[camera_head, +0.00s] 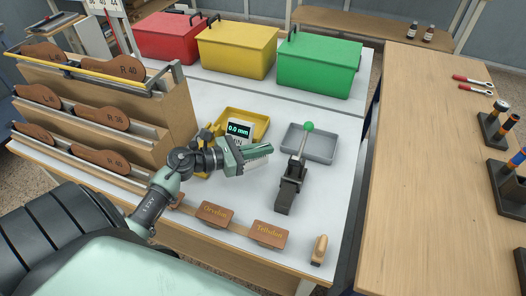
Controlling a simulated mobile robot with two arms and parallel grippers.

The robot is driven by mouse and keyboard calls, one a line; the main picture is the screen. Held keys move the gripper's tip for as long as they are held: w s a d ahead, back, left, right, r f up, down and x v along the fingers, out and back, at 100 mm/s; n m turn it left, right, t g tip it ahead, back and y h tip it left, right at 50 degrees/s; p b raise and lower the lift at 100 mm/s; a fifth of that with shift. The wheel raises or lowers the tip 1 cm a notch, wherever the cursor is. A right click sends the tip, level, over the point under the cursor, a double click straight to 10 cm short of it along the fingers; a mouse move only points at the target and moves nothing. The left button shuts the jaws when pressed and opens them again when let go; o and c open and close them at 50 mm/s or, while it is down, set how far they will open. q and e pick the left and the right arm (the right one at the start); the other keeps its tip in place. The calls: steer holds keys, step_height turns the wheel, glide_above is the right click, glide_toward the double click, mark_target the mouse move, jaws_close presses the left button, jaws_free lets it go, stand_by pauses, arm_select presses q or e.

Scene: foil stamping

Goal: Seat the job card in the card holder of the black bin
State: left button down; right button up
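My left gripper (262,158) reaches in from the left over the white table, in front of the yellow tray and the digital gauge. Its fingers are seen edge-on with a pale, ribbed part below them. I cannot tell whether they are open or shut, or whether they hold anything. I cannot make out the job card. No black bin with a card holder can be made out. My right gripper is not in view.
Lidded red (168,38), yellow (237,50) and green (318,67) bins line the back. A yellow tray (261,128), grey tray (322,147) and green-knobbed toggle clamp (288,190) stand mid-table. A wooden rack (165,115) is left. A gap separates the wooden bench (420,160) at right.

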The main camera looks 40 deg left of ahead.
arm_select(q)
steer(key=shift+f, duration=0.55)
steer(key=shift+f, duration=0.1)
steer(key=c, duration=2.1)
jaws_free()
steer(key=shift+f, duration=0.1)
steer(key=o, duration=0.4)
